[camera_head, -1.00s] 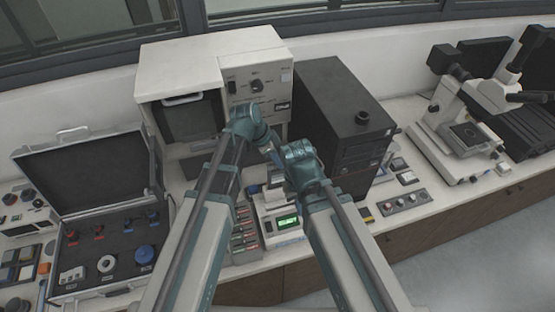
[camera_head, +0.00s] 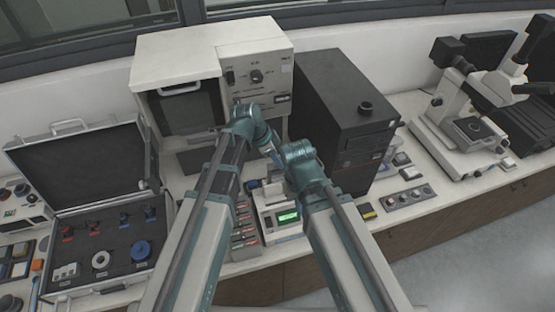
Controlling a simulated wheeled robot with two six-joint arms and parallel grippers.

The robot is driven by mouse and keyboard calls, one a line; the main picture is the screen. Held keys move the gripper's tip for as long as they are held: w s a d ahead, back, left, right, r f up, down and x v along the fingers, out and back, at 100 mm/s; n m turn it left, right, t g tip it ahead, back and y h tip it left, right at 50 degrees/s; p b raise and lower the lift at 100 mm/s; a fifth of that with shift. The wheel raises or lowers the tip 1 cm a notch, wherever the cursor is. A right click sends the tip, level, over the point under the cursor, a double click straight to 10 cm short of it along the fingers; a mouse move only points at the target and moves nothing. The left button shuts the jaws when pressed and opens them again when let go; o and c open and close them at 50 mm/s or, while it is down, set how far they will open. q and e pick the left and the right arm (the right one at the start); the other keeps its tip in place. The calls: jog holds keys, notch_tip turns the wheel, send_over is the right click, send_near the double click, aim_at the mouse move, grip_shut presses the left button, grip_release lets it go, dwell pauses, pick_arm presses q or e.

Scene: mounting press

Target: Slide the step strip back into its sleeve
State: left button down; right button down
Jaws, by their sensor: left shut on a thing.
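My left gripper (camera_head: 272,153) is above the bench, in front of the white press, pointing down and to the right. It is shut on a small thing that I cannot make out. My right arm's wrist is just right of and below it, close by. My right gripper's fingers are hidden or too small to tell whether they are open or shut. I cannot clearly make out the step strip or its sleeve; the arms cover much of the area between them.
A white device with a green display (camera_head: 288,217) stands below the grippers. Behind are the white press (camera_head: 180,60) and a black cabinet (camera_head: 340,110). An open case (camera_head: 80,165) lies left and a microscope (camera_head: 465,125) stands right. A small control panel (camera_head: 404,198) lies on the bench.

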pick_arm(q)
jog(key=shift+f+b, duration=3.2)
jog(key=shift+f, duration=0.25)
jog(key=c, duration=0.7)
grip_release()
jog(key=shift+c, duration=0.2)
jog(key=shift+r, duration=0.15)
notch_tip(320, 180, up, 13)
jog(key=p, duration=1.3)
send_over(277, 173)
jog(key=s+a, duration=0.1)
jog(key=a, duration=0.4)
jog(key=shift+s+f, duration=0.2)
jog(key=shift+d, duration=0.1)
